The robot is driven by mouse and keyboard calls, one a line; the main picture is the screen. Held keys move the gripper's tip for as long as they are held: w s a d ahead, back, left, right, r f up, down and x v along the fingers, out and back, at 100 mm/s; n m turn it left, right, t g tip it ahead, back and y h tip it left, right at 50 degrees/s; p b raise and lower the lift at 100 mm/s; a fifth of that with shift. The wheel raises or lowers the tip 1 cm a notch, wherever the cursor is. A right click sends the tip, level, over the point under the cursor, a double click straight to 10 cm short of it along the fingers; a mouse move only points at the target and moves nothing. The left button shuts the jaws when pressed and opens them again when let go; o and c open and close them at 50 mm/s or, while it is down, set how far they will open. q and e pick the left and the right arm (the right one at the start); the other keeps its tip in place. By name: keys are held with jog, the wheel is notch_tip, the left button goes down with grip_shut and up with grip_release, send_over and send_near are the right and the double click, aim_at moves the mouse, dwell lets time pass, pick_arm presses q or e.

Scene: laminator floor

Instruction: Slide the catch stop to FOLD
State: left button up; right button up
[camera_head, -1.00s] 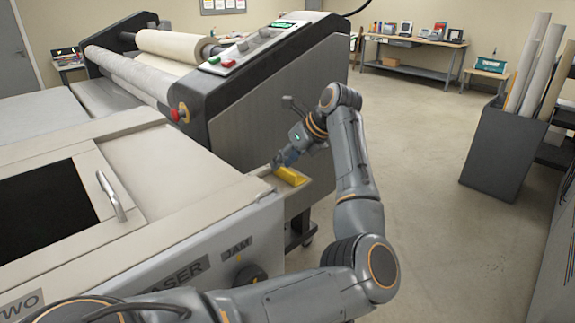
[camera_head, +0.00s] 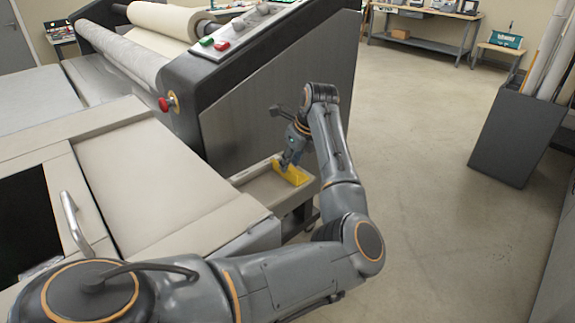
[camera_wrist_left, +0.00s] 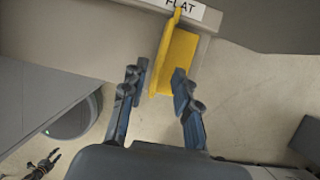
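The catch stop is a yellow angled piece (camera_head: 291,173) on a beige shelf (camera_head: 262,192) at the end of the machine. In the left wrist view the yellow stop (camera_wrist_left: 175,60) has an upright fin, beside a white label reading FLAT (camera_wrist_left: 182,6). My left gripper (camera_head: 287,160) is at the stop in the head view. In the left wrist view its two blue fingers (camera_wrist_left: 157,88) are apart, with the stop's near end between or just beyond them. The right finger overlaps the yellow; contact is unclear. No FOLD label is readable.
The laminator's dark side panel (camera_head: 275,100) stands just behind the shelf. A cover with a metal handle (camera_head: 75,222) lies at the left. A dark bin (camera_head: 515,135) with rolls stands at the right. The floor (camera_head: 420,150) between is clear.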

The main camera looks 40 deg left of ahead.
pick_arm(q)
jog(key=x, duration=0.3)
jog(key=shift+s, duration=0.1)
jog(key=shift+a+f+p, duration=0.1)
jog(key=shift+f+p, duration=0.15)
jog(key=shift+p, duration=0.05)
jog(key=shift+f, duration=0.1)
jog(key=c, duration=0.6)
grip_shut()
pick_arm(e)
jog(key=shift+w+a+r, duration=0.45)
jog(key=shift+w+a, duration=0.2)
jog(key=shift+w, duration=0.15)
